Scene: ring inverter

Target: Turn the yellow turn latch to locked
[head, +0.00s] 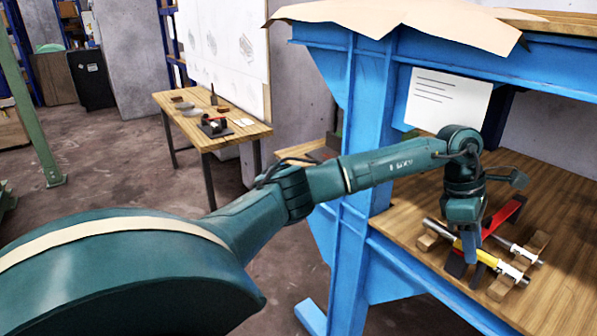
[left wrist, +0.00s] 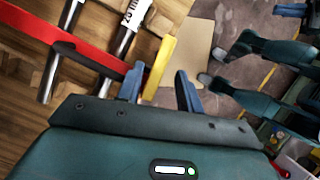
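The yellow turn latch (head: 488,258) is part of a fixture of metal rods (head: 511,270) on the wooden shelf at the right. My left gripper (head: 470,252) points down over the fixture, beside the latch. In the left wrist view the yellow piece (left wrist: 160,68) shows between the two separated fingertips of my left gripper (left wrist: 159,72), nearer the left finger. A gap remains on both sides, so the gripper is open and not clamped on it. I cannot tell how deep the latch sits between the fingers. My right gripper is not in view.
A red bar (head: 508,212) crosses the rods, which lie on wooden blocks (head: 502,286). A dark bar (left wrist: 88,58) runs close to the left finger. A blue frame post (head: 358,130) and a white sheet (head: 447,101) stand near my left arm. Bare shelf (head: 571,215) lies at the right.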

